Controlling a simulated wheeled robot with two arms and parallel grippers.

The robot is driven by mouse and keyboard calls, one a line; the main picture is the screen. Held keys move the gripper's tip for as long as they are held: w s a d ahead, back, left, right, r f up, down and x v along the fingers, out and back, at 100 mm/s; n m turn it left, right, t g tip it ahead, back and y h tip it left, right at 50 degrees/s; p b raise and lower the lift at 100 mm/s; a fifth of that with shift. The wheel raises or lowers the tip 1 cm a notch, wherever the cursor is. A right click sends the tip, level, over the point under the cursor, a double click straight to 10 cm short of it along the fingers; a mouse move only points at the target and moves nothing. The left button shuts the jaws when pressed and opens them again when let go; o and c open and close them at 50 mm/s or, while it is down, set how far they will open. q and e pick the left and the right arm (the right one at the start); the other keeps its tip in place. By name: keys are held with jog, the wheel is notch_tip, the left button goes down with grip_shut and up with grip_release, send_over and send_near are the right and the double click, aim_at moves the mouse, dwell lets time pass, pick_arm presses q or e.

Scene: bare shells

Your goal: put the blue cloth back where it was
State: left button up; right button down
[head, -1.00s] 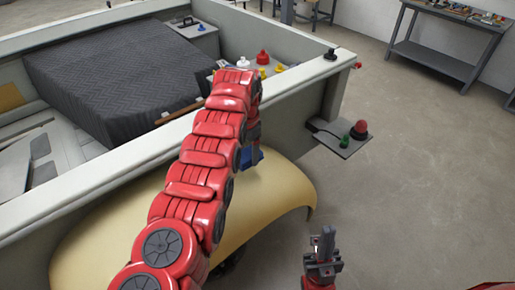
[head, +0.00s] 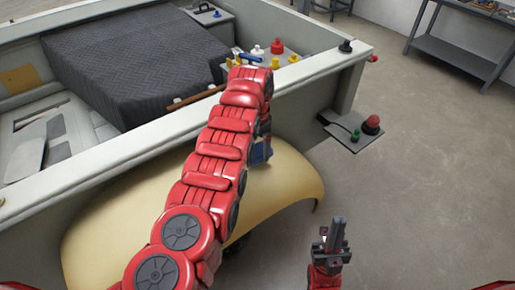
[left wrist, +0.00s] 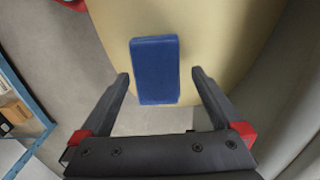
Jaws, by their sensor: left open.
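The blue cloth (left wrist: 155,70) is a small folded rectangle lying on the yellow curved fender in the left wrist view. In the head view the cloth (head: 261,152) shows partly beside my left arm, which hides the rest. My left gripper (left wrist: 160,74) is open, with a finger on either side of the cloth's near part in the picture. It holds nothing, and I cannot tell its height above the cloth. In the head view that gripper is mostly hidden behind its arm. My right gripper (head: 336,232) points up over the floor, away from the cloth; its finger gap is unclear.
The yellow fender (head: 290,190) curves out below the grey side wall (head: 310,95) of the vehicle bed. A dark quilted block (head: 130,60) and several small coloured items lie inside. A small shelf (head: 340,130) with red and green knobs juts out.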

aim_at(257, 148)
pick_arm(q)
notch_tip(257, 148, up, 6)
jog(key=shift+w+a+f+b, duration=0.1)
jog(key=shift+f+b, duration=0.05)
jog(key=shift+b, duration=0.55)
jog(key=shift+r+p, duration=1.65)
jog(key=shift+r, duration=0.95)
jog(key=shift+f, duration=0.1)
